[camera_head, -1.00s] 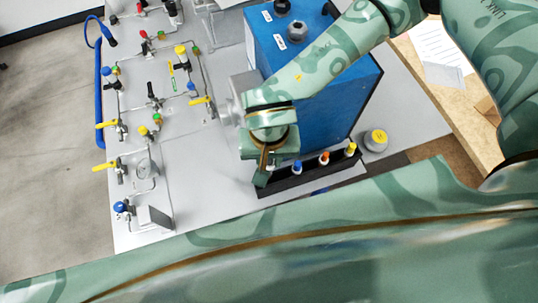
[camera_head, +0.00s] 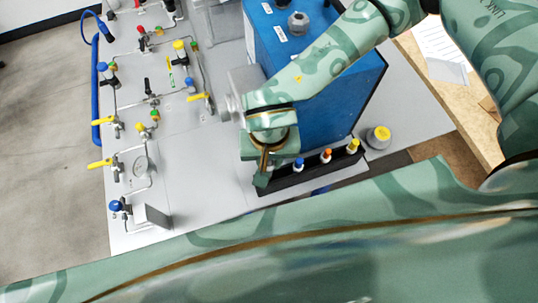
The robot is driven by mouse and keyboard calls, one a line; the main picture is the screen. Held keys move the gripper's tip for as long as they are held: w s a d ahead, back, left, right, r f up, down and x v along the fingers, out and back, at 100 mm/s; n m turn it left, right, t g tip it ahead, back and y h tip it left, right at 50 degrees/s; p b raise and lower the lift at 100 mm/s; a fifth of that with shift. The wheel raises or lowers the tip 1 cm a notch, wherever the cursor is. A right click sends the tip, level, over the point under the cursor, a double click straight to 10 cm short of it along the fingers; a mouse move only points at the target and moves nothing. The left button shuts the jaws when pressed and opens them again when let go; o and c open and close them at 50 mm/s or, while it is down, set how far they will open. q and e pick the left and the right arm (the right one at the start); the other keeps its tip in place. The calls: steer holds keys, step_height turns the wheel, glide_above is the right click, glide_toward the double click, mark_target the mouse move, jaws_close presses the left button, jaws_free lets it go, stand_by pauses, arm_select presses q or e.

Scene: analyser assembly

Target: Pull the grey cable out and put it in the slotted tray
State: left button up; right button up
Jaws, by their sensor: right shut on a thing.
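The slotted tray (camera_head: 290,183) is a long black rack along the front edge of the grey bench, in front of the blue analyser box. A blue plug (camera_head: 299,164), an orange plug (camera_head: 326,155) and a yellow plug (camera_head: 352,146) stand upright in it. My right gripper (camera_head: 262,172) is over the tray's left end, pointing down. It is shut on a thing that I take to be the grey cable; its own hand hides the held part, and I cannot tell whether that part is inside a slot. My left gripper is not in view.
The blue analyser box (camera_head: 320,95) stands behind the tray, under my right forearm. A grey pot with a yellow top (camera_head: 379,137) stands right of the tray. Valves and thin tubing fill the bench's left side. A small grey bracket (camera_head: 152,216) stands at front left.

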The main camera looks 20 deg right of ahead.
steer(key=shift+f+b, duration=2.75)
steer(key=shift+f, duration=0.85)
steer(key=o, duration=1)
steer(key=shift+r+p, duration=2.45)
steer(key=shift+r, duration=1.2)
steer(key=shift+f, duration=0.1)
steer(key=shift+s, duration=0.1)
